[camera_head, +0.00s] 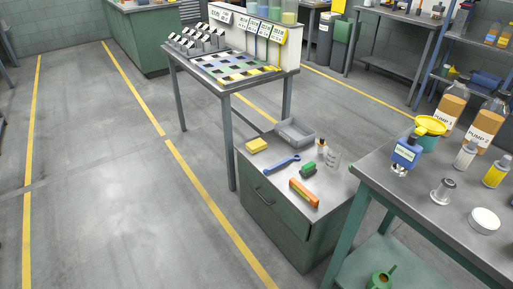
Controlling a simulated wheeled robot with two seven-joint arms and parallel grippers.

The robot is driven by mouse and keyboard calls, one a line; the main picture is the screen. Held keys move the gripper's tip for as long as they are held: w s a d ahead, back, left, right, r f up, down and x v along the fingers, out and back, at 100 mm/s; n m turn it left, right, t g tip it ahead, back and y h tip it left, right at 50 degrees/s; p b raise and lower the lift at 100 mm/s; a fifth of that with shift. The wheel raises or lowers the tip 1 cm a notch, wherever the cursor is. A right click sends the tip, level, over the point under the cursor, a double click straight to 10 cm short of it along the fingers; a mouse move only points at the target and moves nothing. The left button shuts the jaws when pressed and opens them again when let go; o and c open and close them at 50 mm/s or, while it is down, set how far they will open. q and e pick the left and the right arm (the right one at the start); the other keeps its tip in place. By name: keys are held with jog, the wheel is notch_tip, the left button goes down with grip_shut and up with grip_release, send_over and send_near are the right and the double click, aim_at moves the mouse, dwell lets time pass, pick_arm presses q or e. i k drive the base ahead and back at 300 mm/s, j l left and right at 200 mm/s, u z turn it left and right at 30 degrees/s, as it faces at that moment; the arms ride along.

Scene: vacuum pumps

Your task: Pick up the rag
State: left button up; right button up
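A small yellow block-like item (257,145) lies at the far left corner of the top of the green cabinet (270,214). It looks like a folded rag or a sponge; I cannot tell which. No other cloth shows clearly. Neither of my grippers is in view.
The cabinet top also holds a blue wrench (282,164), an orange tool (304,192), a green item (308,168), a glass beaker (333,159) and a grey tray (294,132). A workbench (398,211) stands right, a rack table (202,87) behind. Floor at left is clear.

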aim_at(258, 145)
jog(key=z, duration=0.3)
jog(key=i+j+z, duration=0.4)
jog(key=z, duration=0.15)
jog(key=i+j, duration=0.2)
jog(key=i+j+z, duration=0.1)
jog(key=j, duration=0.3)
jog(key=i+j, duration=0.25)
jog(key=i+j+z, duration=0.1)
jog(key=j, duration=0.3)
jog(key=i+j, duration=0.2)
jog(key=j, duration=0.15)
jog(key=i+j+z, duration=0.1)
jog(key=j, duration=0.2)
jog(key=i, duration=0.05)
